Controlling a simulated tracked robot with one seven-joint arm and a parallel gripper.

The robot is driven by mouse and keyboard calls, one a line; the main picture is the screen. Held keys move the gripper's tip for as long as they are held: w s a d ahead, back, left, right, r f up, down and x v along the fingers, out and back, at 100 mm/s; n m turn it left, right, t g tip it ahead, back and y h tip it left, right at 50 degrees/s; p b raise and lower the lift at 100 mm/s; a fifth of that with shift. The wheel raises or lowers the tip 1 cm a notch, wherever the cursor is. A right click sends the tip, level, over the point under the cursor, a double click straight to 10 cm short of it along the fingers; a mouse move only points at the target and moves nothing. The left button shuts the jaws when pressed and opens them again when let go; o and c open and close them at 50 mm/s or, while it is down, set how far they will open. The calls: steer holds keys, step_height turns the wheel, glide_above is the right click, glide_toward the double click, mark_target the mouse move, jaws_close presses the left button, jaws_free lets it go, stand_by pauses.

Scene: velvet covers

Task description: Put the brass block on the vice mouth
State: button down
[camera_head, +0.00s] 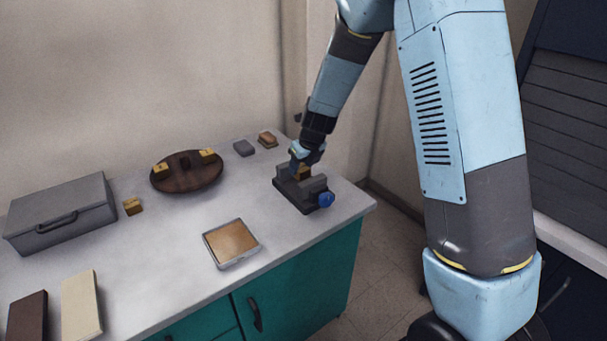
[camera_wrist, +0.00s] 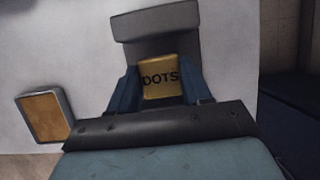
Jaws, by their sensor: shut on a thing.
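My gripper (camera_head: 303,160) is over the dark grey vice (camera_head: 291,198) near the right end of the bench. It is shut on a brass block (camera_head: 304,173), which sits at the vice mouth between the jaws. In the wrist view the brass block (camera_wrist: 160,77) shows the dark letters "DOTS" and lies between my two blue fingers (camera_wrist: 160,88). The vice (camera_wrist: 155,25) shows behind it as a grey shape. I cannot tell whether the block touches the vice. The vice has a blue knob (camera_head: 326,199) at its front right.
A round brown board (camera_head: 172,183) bears two brass blocks and a dark piece. Another brass block (camera_head: 132,206) stands by the grey toolbox (camera_head: 62,222). A framed tan tray (camera_head: 246,261) lies at the front. A grey block (camera_head: 244,148) and a brown one (camera_head: 267,139) are behind.

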mark_target(304, 169)
steer(key=shift+w+d+f, duration=0.15)
steer(key=shift+w+f, duration=0.05)
steer(key=shift+f, duration=1.55)
steer(key=shift+c, duration=2.4)
jaws_free()
steer(key=shift+f, duration=0.1)
